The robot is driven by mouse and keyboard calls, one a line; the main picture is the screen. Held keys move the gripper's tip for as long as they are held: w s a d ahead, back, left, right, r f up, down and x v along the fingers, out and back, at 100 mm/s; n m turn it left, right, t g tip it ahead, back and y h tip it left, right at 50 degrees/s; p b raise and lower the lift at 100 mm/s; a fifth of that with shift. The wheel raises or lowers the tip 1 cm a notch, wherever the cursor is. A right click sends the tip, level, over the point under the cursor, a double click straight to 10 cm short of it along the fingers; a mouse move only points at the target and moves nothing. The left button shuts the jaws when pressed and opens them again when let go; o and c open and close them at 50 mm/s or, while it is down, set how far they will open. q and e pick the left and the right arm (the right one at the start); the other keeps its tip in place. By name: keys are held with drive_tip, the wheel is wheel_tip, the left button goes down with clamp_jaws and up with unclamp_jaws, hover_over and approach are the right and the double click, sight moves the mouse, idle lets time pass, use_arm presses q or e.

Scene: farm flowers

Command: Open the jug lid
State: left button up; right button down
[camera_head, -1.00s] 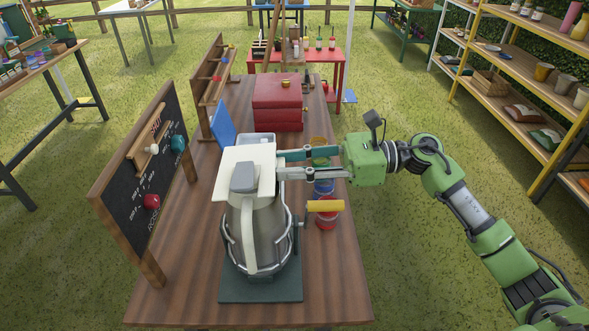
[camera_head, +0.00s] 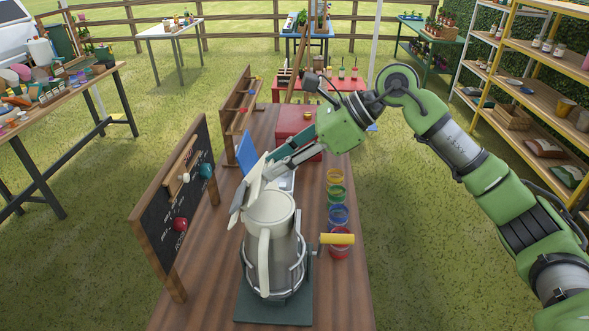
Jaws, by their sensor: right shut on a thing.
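The jug (camera_head: 272,240) stands upright in a wire cradle on a dark green base, its pale handle toward me. Its lid (camera_head: 247,193) is tilted up steeply at the jug's upper left, and the pale top of the jug shows beside it. My right gripper (camera_head: 268,176) reaches in from the upper right, its fingers at the lid's raised edge, shut on the lid. The exact finger contact is partly hidden behind the lid. My left gripper is not in view.
A yellow-handled crank (camera_head: 337,239) sticks out right of the cradle. Several paint pots (camera_head: 337,194) line the table's right side. A chalkboard (camera_head: 174,210) stands on the left. A red box (camera_head: 293,122) is behind my gripper. Grass is clear right of the table (camera_head: 200,306).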

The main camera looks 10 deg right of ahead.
sight(253, 179)
drive_tip(key=a+r, duration=0.1)
drive_tip(key=w+a+r, duration=0.1)
drive_tip(key=a, duration=0.1)
drive_tip(key=a+r, duration=0.1)
drive_tip(key=a, duration=0.1)
drive_tip(key=shift+w+a, duration=0.15)
drive_tip(key=shift+w, duration=0.15)
drive_tip(key=shift+w+a+h, duration=0.2)
drive_tip(key=shift+a+h, duration=0.4)
drive_tip(key=shift+a, duration=0.2)
drive_tip(key=shift+d, duration=0.2)
